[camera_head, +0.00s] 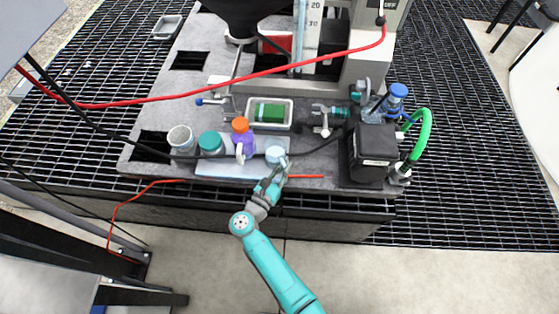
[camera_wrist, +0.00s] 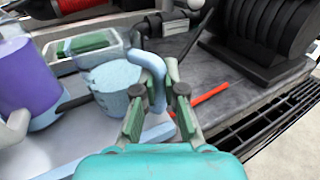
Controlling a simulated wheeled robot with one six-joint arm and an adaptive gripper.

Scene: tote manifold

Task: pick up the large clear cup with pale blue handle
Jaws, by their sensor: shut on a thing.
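The large cup (camera_head: 275,153) with the pale blue handle stands upright at the right end of a pale tray near the front edge of the grey platform. In the wrist view the cup (camera_wrist: 113,90) looks pale blue, and its curved handle (camera_wrist: 151,62) faces my gripper. My gripper (camera_wrist: 160,95) is shut on the handle, with one finger on each side of it. In the head view my gripper (camera_head: 279,170) reaches the cup from the front right. The lower part of the handle is partly hidden by the fingers.
A teal-lidded jar (camera_head: 210,143) and a grey cup (camera_head: 181,139) stand farther left. A green-filled tray (camera_head: 270,113) is behind. A black ribbed block (camera_head: 370,155) stands right. A red cable (camera_head: 230,77) crosses above.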

